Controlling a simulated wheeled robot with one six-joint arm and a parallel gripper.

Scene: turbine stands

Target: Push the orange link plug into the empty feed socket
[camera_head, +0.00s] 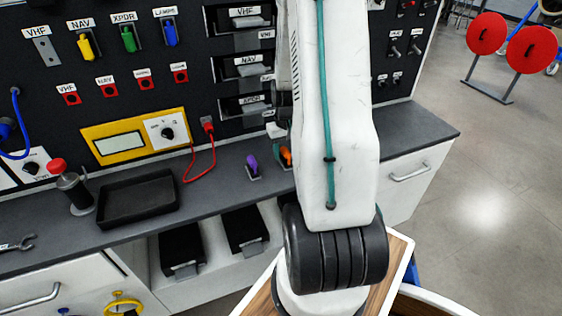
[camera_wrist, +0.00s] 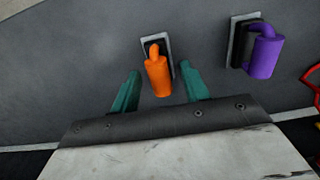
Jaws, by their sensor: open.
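The orange link plug (camera_wrist: 158,75) stands in a small grey holder on the bench. In the head view the orange plug (camera_head: 287,155) shows only partly beside my arm. My gripper (camera_wrist: 160,70) is open, with one teal finger on each side of the orange plug and a gap visible on both sides. It is not gripping the plug. The socket plate under the VHF label (camera_head: 45,49) at the upper left of the panel holds no coloured plug. Yellow (camera_head: 86,46), green (camera_head: 129,39) and blue (camera_head: 170,33) plugs sit in the row beside it.
A purple plug (camera_wrist: 264,55) stands in its own holder close to the orange one. A red cable (camera_head: 205,160) hangs onto the bench. A black tray (camera_head: 138,199) and a red-topped tool (camera_head: 73,188) stand farther left. Bare bench lies right of my arm.

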